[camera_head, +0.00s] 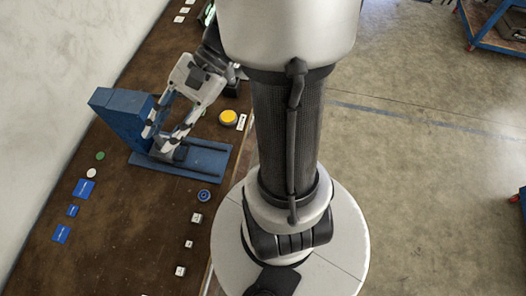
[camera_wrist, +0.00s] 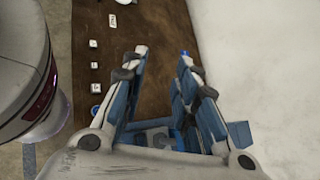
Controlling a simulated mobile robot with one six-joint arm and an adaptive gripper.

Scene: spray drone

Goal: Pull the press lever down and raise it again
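The blue press (camera_head: 122,112) stands on the brown bench, its column at the left and its flat base (camera_head: 205,158) reaching right. My gripper (camera_head: 157,138) is at the press, over the base and close to the column's right side. Its two fingers point down and left with a gap between them. In the wrist view my gripper (camera_wrist: 164,56) also shows its fingers apart, with brown bench between the tips. Blue press parts (camera_wrist: 152,137) show low between the fingers. I cannot clearly make out the lever; the fingers cover part of the press. No grip on it shows.
A yellow button (camera_head: 228,117) lies right of the press. A blue round piece (camera_head: 204,195) and small white blocks (camera_head: 196,217) lie nearer on the bench. Blue cards (camera_head: 84,188) lie at the left. A pale wall (camera_head: 60,70) borders the bench; open floor (camera_head: 430,180) is at right.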

